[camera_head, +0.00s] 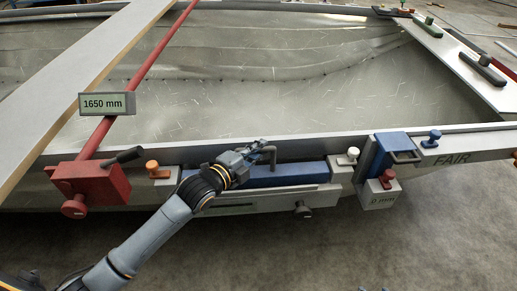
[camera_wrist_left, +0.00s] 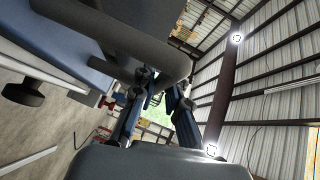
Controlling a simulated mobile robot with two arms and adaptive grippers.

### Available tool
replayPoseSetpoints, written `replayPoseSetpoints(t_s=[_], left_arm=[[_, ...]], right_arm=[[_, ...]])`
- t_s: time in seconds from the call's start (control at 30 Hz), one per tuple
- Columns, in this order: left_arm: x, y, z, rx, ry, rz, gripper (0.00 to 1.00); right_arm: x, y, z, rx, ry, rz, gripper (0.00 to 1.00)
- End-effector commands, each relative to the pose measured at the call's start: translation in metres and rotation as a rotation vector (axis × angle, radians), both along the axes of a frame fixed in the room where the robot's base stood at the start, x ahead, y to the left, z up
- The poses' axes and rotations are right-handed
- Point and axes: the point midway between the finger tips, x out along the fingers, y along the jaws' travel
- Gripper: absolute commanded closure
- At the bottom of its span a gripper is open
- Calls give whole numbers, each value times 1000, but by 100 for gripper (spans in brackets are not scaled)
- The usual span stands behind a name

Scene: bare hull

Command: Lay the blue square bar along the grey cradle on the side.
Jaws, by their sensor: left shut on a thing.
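The blue square bar (camera_head: 300,173) is level and runs lengthwise along the grey cradle (camera_head: 270,197) on the hull's near side, between two grey end blocks. I cannot tell whether it rests in the cradle or is just above it. My left gripper (camera_head: 252,156) is shut on the bar's grey bent handle (camera_head: 270,153), near the bar's middle; my gripper hides the bar's left part. In the left wrist view the fingers (camera_wrist_left: 155,105) sit by the thick grey handle (camera_wrist_left: 170,62), with the blue bar (camera_wrist_left: 75,72) at upper left. My right gripper is not in view.
An orange knob (camera_head: 152,166) and a white knob (camera_head: 351,153) stand at the cradle's ends. A red clamp (camera_head: 92,186) with a red pole is at left; a blue clamp block (camera_head: 390,150) is at right. A "1650 mm" display (camera_head: 105,104) hangs on the pole. Floor in front is mostly clear.

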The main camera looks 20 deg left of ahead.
Motion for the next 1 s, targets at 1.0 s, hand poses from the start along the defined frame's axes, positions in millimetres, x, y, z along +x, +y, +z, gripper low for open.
replayPoseSetpoints(t_s=[1.0], left_arm=[[-54,22,7,3,2,-1,60]], right_arm=[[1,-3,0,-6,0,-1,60]])
